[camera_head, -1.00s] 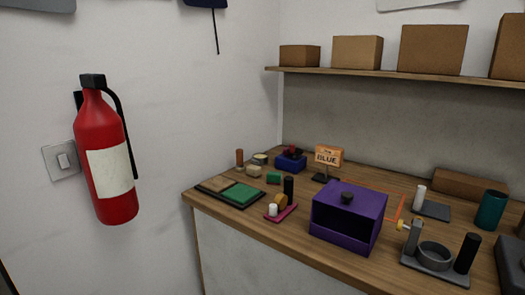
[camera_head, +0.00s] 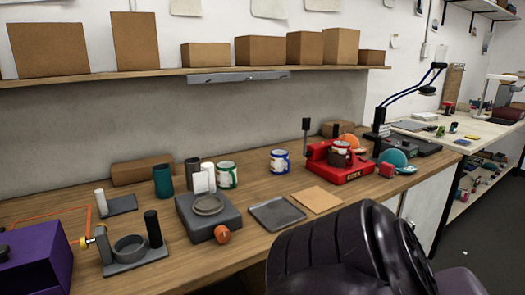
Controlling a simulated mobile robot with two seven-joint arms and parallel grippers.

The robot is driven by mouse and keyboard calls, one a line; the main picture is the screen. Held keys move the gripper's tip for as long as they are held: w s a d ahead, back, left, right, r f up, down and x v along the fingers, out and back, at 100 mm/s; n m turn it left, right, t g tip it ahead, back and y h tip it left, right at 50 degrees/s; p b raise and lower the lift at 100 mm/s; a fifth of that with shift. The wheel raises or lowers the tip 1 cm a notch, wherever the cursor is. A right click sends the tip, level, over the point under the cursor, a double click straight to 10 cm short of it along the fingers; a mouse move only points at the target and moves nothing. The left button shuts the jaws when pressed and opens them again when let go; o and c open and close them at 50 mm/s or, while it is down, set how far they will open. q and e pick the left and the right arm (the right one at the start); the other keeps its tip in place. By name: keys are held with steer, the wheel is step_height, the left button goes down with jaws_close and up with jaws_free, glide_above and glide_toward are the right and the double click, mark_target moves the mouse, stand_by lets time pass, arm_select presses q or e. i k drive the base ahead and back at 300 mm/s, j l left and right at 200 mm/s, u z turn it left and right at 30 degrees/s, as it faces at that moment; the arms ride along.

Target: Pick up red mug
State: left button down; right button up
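A small cup-like thing with reddish-brown and white parts (camera_head: 340,150) sits on a red machine (camera_head: 336,172) at the right part of the bench; it is too small to tell surely as the red mug. A white mug with green trim (camera_head: 227,176) stands near the middle of the bench. A white mug with blue trim (camera_head: 279,161) stands to its right. Neither of my grippers is in view.
A large dark, rounded, padded form (camera_head: 335,255) blocks the front right of the bench. A grey tray (camera_head: 276,214) and tan sheet (camera_head: 316,200) lie before the mugs. A purple box (camera_head: 35,260) is at left. A second bench (camera_head: 470,135) stands at far right.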

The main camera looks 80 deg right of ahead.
mark_target(339, 147)
steer(key=z, duration=3.1)
